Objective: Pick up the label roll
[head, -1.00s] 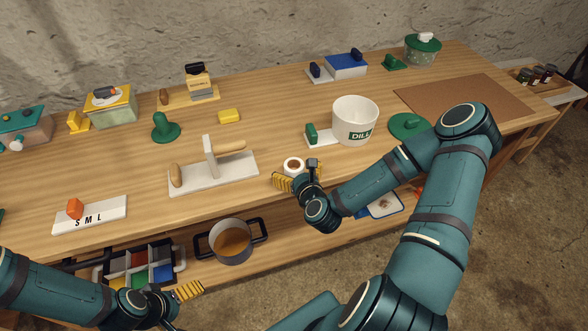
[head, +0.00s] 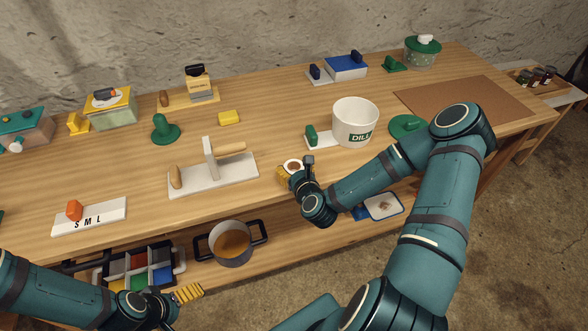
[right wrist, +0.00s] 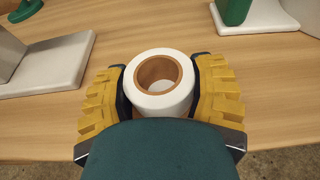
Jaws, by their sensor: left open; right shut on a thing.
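The label roll (right wrist: 140,98) is a white ring with a brown cardboard core. In the right wrist view it stands on the wooden table between the yellow pads of my right gripper (right wrist: 158,95). The pads are shut on its two sides. In the head view the roll (head: 292,163) shows near the table's front edge, partly hidden by my right gripper (head: 296,173). Whether it is clear of the table cannot be told. My left gripper (head: 180,301) is open at the lower left, in front of the table and away from the roll.
A white DILL bucket (head: 354,121) stands behind my right arm. A white board with wooden handles (head: 212,177) lies to the roll's left. A pot (head: 230,243) and a divided tray (head: 139,270) sit on the lower shelf. The tabletop (head: 270,140) behind the roll is clear.

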